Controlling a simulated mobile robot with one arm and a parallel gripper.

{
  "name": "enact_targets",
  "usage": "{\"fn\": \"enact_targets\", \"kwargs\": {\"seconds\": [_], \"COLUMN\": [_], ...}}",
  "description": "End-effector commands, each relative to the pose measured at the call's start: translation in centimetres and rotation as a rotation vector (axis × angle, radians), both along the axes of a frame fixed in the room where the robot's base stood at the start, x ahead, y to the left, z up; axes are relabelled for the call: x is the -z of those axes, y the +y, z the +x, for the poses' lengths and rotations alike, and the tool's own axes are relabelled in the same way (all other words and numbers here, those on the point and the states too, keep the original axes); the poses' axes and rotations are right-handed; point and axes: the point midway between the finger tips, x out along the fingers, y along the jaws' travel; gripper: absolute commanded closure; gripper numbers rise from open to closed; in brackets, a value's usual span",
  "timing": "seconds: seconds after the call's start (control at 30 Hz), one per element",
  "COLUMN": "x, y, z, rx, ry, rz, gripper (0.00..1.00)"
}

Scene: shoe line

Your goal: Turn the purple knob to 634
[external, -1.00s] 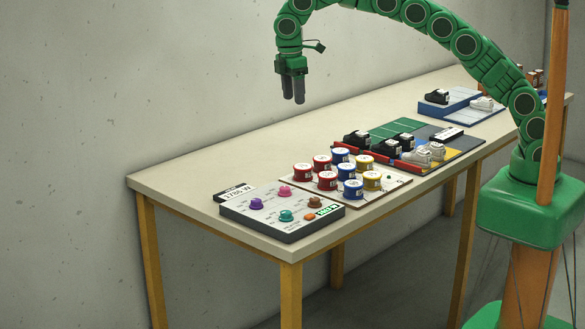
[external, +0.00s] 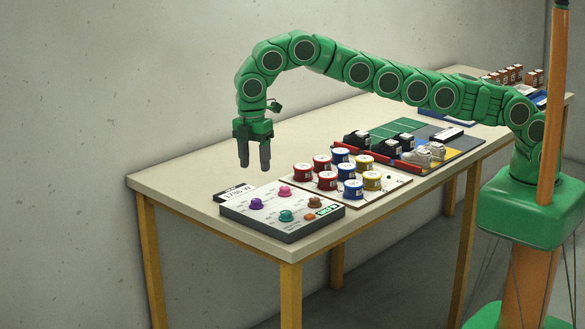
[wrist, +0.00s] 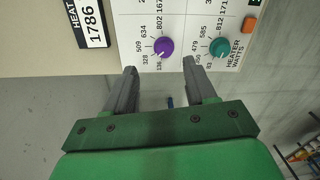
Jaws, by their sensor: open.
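The purple knob (external: 256,203) sits on a grey-white control panel (external: 233,209) at the table's near left end. In the wrist view the purple knob (wrist: 163,47) lies just beyond and between my fingertips. Printed numbers ring it, with 634 (wrist: 147,32) at its upper left. Its pointer direction is too small to read surely. My gripper (external: 254,166) is open and empty, pointing down above the panel's back edge, apart from the knob. Its two fingers (wrist: 159,66) show in the wrist view. A heater display (wrist: 92,24) reads 1786.
Pink (external: 285,190), teal (external: 286,215) and brown (external: 314,202) knobs and an orange button (external: 309,216) share the panel. Several coloured tins (external: 327,180) stand to its right, with shoes (external: 398,146) beyond. The wall runs behind the table. The table's back left is clear.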

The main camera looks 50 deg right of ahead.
Motion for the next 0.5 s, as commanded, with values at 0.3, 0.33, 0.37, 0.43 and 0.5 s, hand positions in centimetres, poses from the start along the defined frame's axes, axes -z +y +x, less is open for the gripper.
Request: {"fn": "enact_targets", "kwargs": {"seconds": [0.3, 0.33, 0.37, 0.43, 0.5], "x": [1.2, 1.3, 1.4, 1.7, 2.1], "y": [1.3, 1.2, 1.3, 1.3, 1.3], "z": [-0.9, -0.9, -0.9, -0.9, -0.9], "rx": [-0.034, -0.034, -0.033, -0.033, -0.033], "ry": [0.002, 0.002, 0.001, 0.001, 0.002], "rz": [0.004, 0.004, 0.005, 0.005, 0.004], "gripper": [0.44, 0.44, 0.44, 0.44, 0.44]}}
